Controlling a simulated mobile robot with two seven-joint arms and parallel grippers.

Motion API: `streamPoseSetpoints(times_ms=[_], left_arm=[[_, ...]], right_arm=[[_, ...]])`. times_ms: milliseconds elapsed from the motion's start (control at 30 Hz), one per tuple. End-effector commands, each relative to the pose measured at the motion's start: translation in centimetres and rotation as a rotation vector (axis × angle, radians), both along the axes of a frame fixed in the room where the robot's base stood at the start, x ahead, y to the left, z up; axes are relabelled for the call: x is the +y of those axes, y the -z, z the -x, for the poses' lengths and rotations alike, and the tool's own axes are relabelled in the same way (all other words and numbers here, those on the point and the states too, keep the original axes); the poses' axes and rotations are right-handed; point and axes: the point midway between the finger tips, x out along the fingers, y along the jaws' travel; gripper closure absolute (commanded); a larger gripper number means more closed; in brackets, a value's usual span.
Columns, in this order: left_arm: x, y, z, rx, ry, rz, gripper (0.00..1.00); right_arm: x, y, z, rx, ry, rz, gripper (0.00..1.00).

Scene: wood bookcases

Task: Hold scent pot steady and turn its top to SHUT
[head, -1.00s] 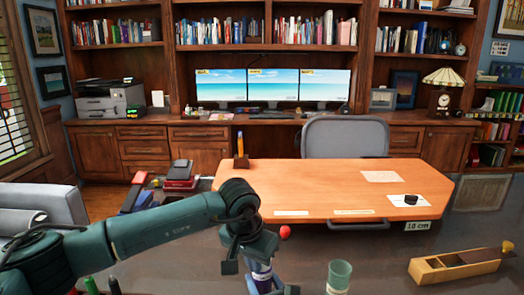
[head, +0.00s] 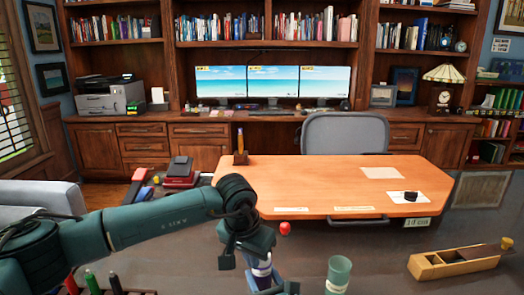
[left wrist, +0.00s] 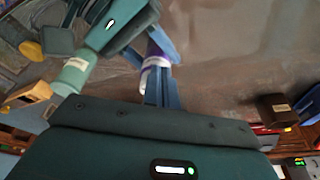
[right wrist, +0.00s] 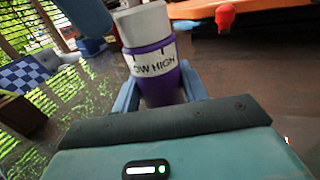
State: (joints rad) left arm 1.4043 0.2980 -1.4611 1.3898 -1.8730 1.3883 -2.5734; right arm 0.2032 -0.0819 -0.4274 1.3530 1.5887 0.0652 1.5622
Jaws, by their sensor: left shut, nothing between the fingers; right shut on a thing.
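The scent pot (right wrist: 157,70) is purple with a white band reading "LOW HIGH" and a pale grey top (right wrist: 143,26). It stands upright between the blue fingers of my right gripper (right wrist: 160,92), which is shut on its body. In the head view the pot (head: 261,268) shows low in the middle, its top hidden by my left arm's end. My left gripper (left wrist: 159,90) is shut and empty, its fingers close beside the pot (left wrist: 155,64). I cannot tell whether they touch it. The word SHUT is not visible.
A green cup (head: 338,274) stands right of the pot, with a wooden box (head: 455,262) farther right. A red ball-topped piece (head: 285,228) is just behind. Marker pens (head: 92,281) stand at the lower left. The orange desk top (head: 320,185) lies beyond.

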Motion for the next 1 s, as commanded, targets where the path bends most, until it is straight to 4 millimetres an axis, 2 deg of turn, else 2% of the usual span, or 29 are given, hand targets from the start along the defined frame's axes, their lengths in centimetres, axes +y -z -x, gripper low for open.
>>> streamPoseSetpoints(times_ms=[167,633,1000], left_arm=[[0.2,-0.4,0.3,0.000,0.000,0.000,1.00],[0.2,-5.5,0.3,0.001,0.001,-0.001,1.00],[0.1,-6.0,0.3,0.002,0.001,0.000,1.00]], right_arm=[[0.0,0.1,0.0,0.001,0.000,-0.001,0.85],[-0.1,0.1,0.0,0.002,0.002,-0.002,0.85],[-0.1,0.0,0.0,0.001,0.003,-0.001,0.85]])
